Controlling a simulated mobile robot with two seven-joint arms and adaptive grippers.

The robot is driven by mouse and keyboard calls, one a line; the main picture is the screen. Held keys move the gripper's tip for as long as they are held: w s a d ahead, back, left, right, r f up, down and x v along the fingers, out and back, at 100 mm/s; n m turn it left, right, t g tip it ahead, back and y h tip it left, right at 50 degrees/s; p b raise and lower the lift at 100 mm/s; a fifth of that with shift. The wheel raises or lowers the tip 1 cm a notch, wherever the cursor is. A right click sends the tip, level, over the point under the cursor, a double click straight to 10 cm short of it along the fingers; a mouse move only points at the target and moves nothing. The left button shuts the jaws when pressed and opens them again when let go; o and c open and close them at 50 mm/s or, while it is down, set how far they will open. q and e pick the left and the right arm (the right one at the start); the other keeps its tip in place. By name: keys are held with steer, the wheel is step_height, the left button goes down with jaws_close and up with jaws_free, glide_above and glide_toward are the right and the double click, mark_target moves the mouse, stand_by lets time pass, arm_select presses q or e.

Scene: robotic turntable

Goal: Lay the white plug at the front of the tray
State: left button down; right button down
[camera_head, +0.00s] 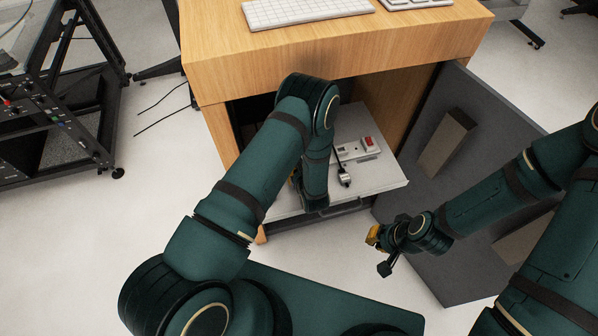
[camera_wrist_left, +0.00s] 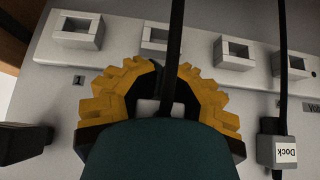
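In the left wrist view, a small white piece, seemingly the white plug (camera_wrist_left: 150,107), shows between the yellow fingers of my left gripper (camera_wrist_left: 167,75). A black cable runs up from between them; most of the piece is hidden, and I cannot tell whether the fingers press on it. The tray (camera_head: 384,181) is pulled out under the desk. In the head view, my left arm reaches over the tray and hides most of that gripper. My right gripper (camera_head: 374,236) hangs right of the tray's front, outside it; its finger opening is unclear.
A plug labelled Dock (camera_wrist_left: 280,150) lies on the tray with its own black cable. Several grey square holders (camera_wrist_left: 78,30) stand in a row behind. A strip with a red switch (camera_head: 367,142) sits on the tray. A grey door (camera_head: 440,235) stands open at right.

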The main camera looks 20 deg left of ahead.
arm_select(q)
steer(key=shift+f, duration=0.1)
steer(key=c, duration=0.9)
jaws_free()
steer(key=shift+c, duration=0.2)
